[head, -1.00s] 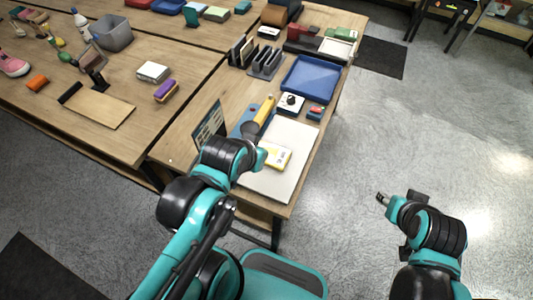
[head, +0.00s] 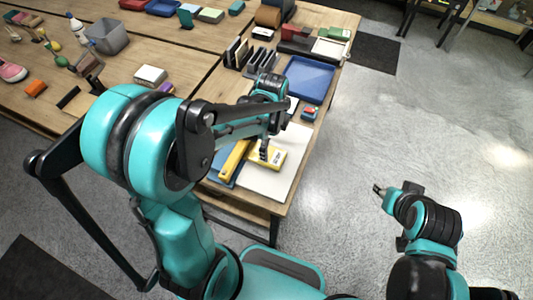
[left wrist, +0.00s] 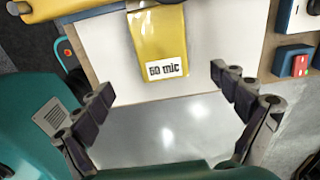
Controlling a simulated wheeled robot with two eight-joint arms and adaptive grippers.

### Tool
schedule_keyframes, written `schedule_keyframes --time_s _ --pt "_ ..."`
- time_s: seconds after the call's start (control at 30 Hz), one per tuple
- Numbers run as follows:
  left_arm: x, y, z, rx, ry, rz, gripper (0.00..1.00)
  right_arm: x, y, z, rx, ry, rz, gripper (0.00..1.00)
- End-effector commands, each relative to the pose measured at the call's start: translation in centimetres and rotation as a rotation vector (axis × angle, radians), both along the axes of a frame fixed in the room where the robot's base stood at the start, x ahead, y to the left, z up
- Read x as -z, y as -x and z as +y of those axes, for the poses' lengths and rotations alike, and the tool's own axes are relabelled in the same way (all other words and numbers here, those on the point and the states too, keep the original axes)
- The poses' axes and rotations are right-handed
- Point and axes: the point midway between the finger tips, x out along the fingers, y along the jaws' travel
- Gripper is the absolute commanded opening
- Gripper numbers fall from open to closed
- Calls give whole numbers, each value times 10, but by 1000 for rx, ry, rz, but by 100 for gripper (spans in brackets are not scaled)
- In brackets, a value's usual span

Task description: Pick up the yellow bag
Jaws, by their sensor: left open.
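The yellow bag (head: 274,158), with a white label, lies on a white board (head: 283,180) near the front of the narrow table. In the left wrist view the bag (left wrist: 158,45) shows at top centre, its label reading "60 mic". My left gripper (head: 264,151) is over the bag and partly covers it in the head view. In the left wrist view my left gripper (left wrist: 162,82) has its fingers wide apart, with the bag's label end between and just beyond the tips. Nothing is held. My right gripper (head: 379,190) is away over the floor; its jaws are too small to read.
A yellow tool (head: 235,158) lies just left of the bag on a blue surface. A small red-and-blue block (head: 310,113) and a blue tray (head: 308,78) stand behind. The larger table at left holds a grey bin (head: 108,37) and several items.

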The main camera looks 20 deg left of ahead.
Motion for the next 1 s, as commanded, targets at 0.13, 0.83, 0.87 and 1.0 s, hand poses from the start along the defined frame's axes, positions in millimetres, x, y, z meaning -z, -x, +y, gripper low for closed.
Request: schedule_keyframes --time_s 0.13,0.83,0.87,1.0 --pt "13 -2 0 39 0 14 97 3 0 0 0 0 0 40" --pt "82 -6 7 37 0 12 97 30 0 0 0 0 0 40" --pt "82 -6 7 37 0 12 97 30 0 0 0 0 0 40" --pt "82 -5 7 36 0 12 78 30 0 0 0 0 0 40"
